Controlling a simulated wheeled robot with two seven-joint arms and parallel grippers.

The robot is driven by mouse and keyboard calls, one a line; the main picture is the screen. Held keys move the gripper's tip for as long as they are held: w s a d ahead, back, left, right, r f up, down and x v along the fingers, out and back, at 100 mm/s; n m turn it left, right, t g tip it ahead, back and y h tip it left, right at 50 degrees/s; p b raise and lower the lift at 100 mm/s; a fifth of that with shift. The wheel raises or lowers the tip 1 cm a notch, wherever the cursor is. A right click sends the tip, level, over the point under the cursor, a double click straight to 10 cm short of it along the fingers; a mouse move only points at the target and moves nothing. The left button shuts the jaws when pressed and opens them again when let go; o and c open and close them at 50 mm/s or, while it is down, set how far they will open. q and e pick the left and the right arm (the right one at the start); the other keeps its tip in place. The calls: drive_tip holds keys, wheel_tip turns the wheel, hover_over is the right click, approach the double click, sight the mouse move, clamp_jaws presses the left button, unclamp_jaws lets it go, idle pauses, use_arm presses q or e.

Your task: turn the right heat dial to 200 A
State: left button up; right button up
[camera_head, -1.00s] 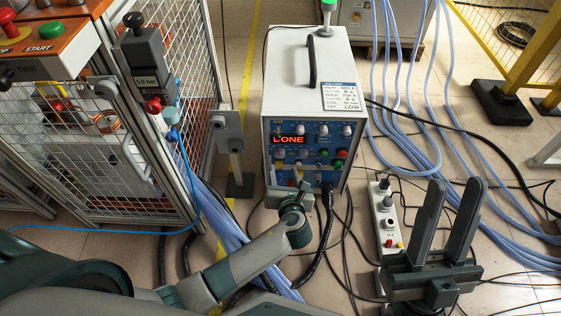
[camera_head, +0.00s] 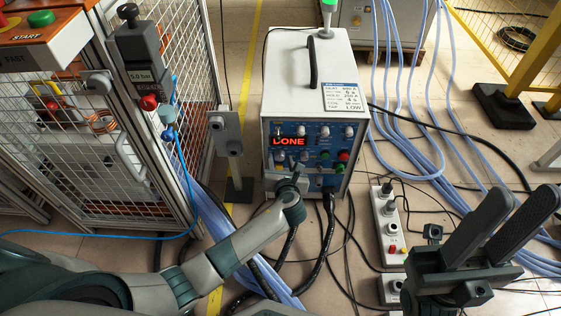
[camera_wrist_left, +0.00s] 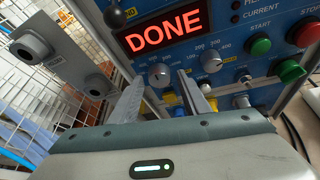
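The heater (camera_head: 292,80) is a white box with a blue front panel, and its red display (camera_head: 288,141) reads DONE. In the left wrist view, two silver dials with printed number scales sit below the display: a left dial (camera_wrist_left: 160,75) and a right dial (camera_wrist_left: 210,62). My left gripper (camera_wrist_left: 162,76) is open in front of the panel. Its fingertips appear on either side of the left dial, with the right dial just right of the right finger. I cannot tell the exact dial settings or any contact. My right gripper (camera_head: 525,212) is open and empty, off to the right.
Green (camera_wrist_left: 260,47) and red (camera_wrist_left: 291,71) buttons sit right of the dials. A grey two-button post (camera_head: 226,133) stands left of the heater. A power strip (camera_head: 388,220), cables and blue hoses (camera_head: 405,130) lie on the floor to the right.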

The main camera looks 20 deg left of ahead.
use_arm(q)
drive_tip(key=c, duration=0.8)
